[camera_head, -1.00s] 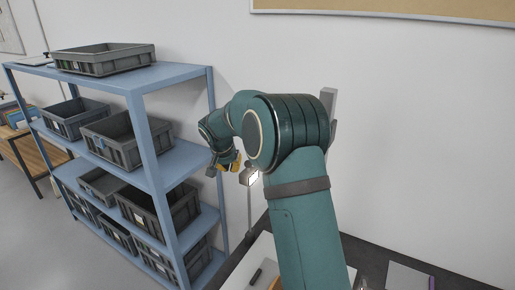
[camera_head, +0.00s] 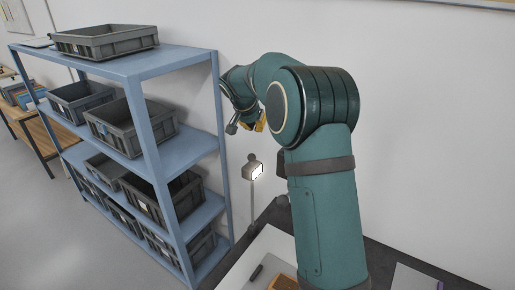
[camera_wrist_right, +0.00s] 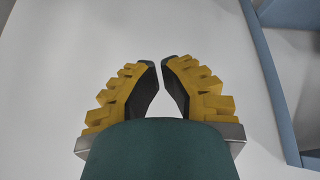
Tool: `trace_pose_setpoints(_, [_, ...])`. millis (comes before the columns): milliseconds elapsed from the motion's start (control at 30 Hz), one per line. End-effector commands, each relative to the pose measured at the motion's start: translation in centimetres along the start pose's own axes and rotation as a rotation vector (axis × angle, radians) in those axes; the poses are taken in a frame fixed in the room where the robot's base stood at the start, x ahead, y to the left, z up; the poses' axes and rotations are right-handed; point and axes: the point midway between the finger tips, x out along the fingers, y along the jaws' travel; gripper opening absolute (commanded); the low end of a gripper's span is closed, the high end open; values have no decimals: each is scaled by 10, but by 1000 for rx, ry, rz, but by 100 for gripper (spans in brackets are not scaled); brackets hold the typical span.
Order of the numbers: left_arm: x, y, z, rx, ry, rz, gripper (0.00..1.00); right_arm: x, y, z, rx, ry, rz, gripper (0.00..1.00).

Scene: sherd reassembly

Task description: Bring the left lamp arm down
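A lamp with a pale box-shaped head (camera_head: 252,171), its face lit, stands on a thin upright stem (camera_head: 251,207) beside the shelf. Only this one lamp shows; its base is not clear, and I cannot tell a second lamp arm. My right gripper (camera_head: 248,122) hangs above the lamp head, apart from it, with yellow fingers. In the right wrist view, the fingers of my right gripper (camera_wrist_right: 161,65) have a narrow gap between them and nothing in it. The lamp is not in that view. My left gripper is not in view.
A blue shelf (camera_head: 150,150) with several grey crates (camera_head: 105,42) stands at the left, close to my right gripper. A white wall lies behind. A dark-edged table (camera_head: 385,262) with a pale mat (camera_head: 250,262) and a small brown tray (camera_head: 284,283) is at the bottom.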

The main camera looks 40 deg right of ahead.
Motion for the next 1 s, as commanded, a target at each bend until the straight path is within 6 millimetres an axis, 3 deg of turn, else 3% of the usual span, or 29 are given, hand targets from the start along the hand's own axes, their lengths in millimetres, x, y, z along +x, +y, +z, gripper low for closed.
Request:
trace_pose_setpoints(267, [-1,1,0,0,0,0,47,15,0,0,-1,-1,3,0])
trace_pose_setpoints(733, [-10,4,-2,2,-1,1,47,104,1,0,0,-3,3,0])
trace_pose_setpoints(1000, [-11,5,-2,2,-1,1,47,89,-1,31,-3,-1,-1,0])
